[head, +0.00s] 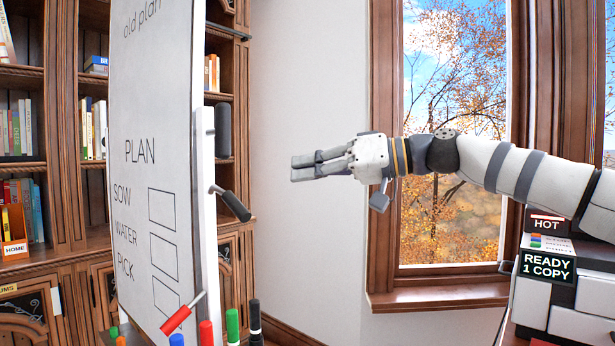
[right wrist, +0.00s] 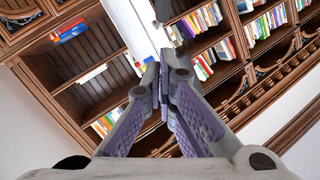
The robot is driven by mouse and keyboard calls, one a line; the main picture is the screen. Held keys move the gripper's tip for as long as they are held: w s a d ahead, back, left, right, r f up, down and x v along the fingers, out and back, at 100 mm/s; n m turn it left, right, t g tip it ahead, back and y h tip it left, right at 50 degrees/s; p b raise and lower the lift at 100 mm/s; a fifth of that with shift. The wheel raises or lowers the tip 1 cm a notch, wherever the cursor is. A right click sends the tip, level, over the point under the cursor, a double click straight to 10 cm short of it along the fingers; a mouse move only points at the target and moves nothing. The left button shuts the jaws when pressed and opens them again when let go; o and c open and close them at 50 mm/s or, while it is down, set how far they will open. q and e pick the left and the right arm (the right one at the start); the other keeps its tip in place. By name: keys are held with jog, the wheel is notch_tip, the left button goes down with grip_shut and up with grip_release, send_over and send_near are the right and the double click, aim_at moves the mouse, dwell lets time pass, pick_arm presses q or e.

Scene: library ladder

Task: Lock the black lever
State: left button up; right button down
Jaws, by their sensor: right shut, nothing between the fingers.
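The black lever (head: 235,205) sticks out from the edge of the whiteboard's white side frame (head: 207,240). It slants down to the right on a thin metal stem. My right gripper (head: 297,168) is shut and empty, pointing left, to the right of the lever and a little higher in the head view. A clear gap shows between them there. In the right wrist view the closed fingertips (right wrist: 158,75) lie over the pale board frame (right wrist: 138,28). A dark piece at the top edge there may be a handle, but I cannot tell which. My left gripper is not in view.
A thick black upright grip (head: 223,130) sits above the lever on the same frame. A red-handled lever (head: 178,318) is lower down, with several markers (head: 232,325) below. Bookshelves (head: 70,200) stand behind; a printer (head: 560,290) is at right.

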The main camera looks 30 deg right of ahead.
aim_at(234, 195)
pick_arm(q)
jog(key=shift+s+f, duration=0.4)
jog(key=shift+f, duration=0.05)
pick_arm(e)
jog(key=w+a+f, duration=0.3)
jog(key=w+a, duration=0.2)
jog(key=a, duration=0.1)
jog(key=shift+a+f, duration=0.3)
jog(key=shift+f, duration=0.05)
pick_arm(q)
jog(key=shift+b, duration=0.3)
pick_arm(e)
jog(key=shift+f, duration=0.15)
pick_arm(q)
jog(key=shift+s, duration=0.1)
pick_arm(e)
jog(key=shift+f, duration=0.3)
